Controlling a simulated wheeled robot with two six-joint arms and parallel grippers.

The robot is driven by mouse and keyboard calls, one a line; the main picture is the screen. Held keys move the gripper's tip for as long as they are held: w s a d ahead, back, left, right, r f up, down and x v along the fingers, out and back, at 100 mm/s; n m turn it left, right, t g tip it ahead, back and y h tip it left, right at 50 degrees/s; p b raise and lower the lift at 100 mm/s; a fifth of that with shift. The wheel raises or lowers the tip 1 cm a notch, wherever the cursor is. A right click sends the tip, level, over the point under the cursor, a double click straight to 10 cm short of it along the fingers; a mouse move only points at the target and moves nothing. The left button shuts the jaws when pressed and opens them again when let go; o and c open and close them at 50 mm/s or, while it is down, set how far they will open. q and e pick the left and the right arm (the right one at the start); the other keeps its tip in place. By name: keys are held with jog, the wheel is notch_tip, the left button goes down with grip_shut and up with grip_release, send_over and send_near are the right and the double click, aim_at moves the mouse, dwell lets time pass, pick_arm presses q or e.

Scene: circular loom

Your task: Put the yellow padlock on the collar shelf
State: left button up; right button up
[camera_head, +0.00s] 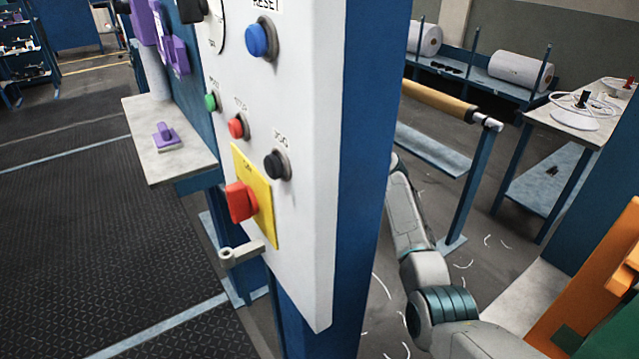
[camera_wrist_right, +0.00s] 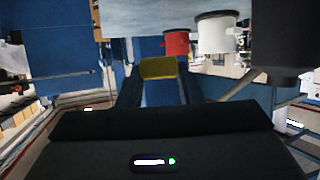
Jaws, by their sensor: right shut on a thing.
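The yellow padlock (camera_wrist_right: 158,67) shows as a small yellow block between the fingers of my right gripper (camera_wrist_right: 159,74) in the right wrist view. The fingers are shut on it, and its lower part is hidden. In the head view my right arm reaches up behind the blue post, which hides the gripper and padlock. A small pale shelf (camera_head: 182,167) with a purple piece (camera_head: 167,137) on it stands at the left. I cannot tell whether this is the collar shelf. My left gripper is not in view.
A white control panel (camera_head: 302,205) with several buttons and a red switch (camera_head: 240,203) fills the middle, on a blue post (camera_head: 365,150). A yellow roller (camera_head: 440,101) lies behind my arm. A table (camera_head: 595,115) stands at right. In the wrist view, red (camera_wrist_right: 177,43) and white (camera_wrist_right: 214,35) cylinders appear above.

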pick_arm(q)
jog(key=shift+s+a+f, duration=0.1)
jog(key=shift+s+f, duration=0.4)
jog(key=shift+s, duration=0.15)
pick_arm(e)
jog(key=shift+d+f, duration=0.1)
jog(key=shift+f, duration=3.1)
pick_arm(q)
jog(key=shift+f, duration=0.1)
pick_arm(e)
jog(key=o, duration=1.1)
jog(key=shift+c, duration=0.2)
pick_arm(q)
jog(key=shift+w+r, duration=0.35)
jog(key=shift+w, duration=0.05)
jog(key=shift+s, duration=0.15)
pick_arm(e)
jog(key=shift+r, duration=0.1)
